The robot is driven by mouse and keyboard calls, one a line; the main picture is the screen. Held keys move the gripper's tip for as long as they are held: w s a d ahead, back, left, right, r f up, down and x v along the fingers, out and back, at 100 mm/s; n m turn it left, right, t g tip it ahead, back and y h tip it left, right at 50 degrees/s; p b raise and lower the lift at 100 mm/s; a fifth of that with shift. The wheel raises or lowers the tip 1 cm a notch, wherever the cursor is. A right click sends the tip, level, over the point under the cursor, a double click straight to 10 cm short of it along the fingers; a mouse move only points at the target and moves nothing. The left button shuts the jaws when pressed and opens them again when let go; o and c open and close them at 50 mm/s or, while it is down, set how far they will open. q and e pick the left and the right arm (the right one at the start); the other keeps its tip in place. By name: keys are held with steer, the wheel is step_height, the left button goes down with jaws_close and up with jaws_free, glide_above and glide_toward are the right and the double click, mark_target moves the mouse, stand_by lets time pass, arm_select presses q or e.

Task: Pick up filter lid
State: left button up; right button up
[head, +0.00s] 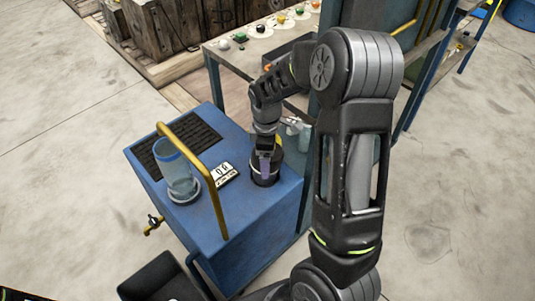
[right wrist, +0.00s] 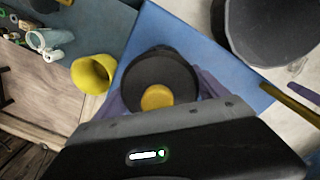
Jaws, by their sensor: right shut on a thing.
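The filter lid appears to be the dark round piece (right wrist: 150,70) with an orange-yellow disc on it in the right wrist view. My right gripper (right wrist: 160,93) has its purple fingers on either side of it and is shut on it. In the head view my right gripper (head: 265,165) reaches down onto the top of the blue cart (head: 252,207), over a dark round body (head: 265,180). The fingers hide part of it, and I cannot tell whether the lid is lifted or seated. My left gripper is out of view.
A clear cylinder (head: 176,175), a gold handle bar (head: 207,172) and a white label card (head: 223,173) are on the cart, left of my gripper. A yellow cup-like piece (right wrist: 92,74) is close by. A bench (head: 245,52) with small coloured parts stands behind.

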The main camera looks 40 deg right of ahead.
steer(key=c, duration=0.9)
steer(key=shift+o, duration=0.2)
step_height(320, 180, up, 10)
steer(key=shift+r, duration=0.1)
stand_by(0.3)
